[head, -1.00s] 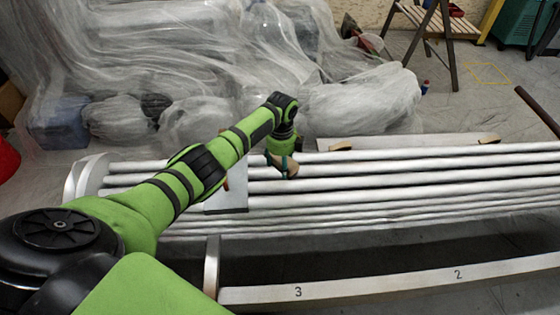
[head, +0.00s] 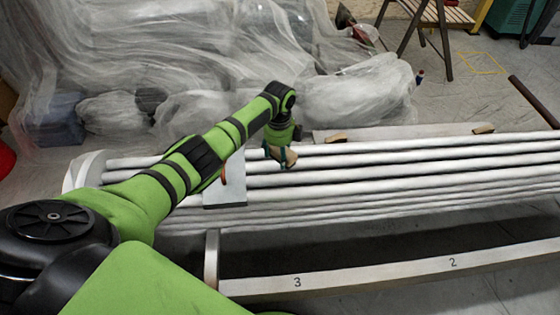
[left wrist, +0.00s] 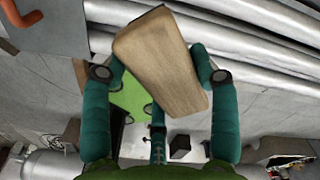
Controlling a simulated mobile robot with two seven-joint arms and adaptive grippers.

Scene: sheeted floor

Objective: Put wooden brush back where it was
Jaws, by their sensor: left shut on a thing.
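The wooden brush (left wrist: 163,60) shows as a tan, block-like wooden piece between the teal fingers in the left wrist view. My left gripper (head: 280,152) is shut on it. In the head view the brush (head: 290,157) is small and partly covered by the fingers. It is held over the back part of the silver pipes (head: 400,163), near their left end. I cannot see any bristles. I cannot tell the exact height of the brush above the pipes. My right gripper is not in view.
A grey plate (head: 232,193) with an orange part lies on the pipes, left of my gripper. A pale board (head: 410,132) with small wooden blocks lies behind them. Plastic-sheeted items (head: 355,95) fill the back left. A numbered beam (head: 380,278) runs in front.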

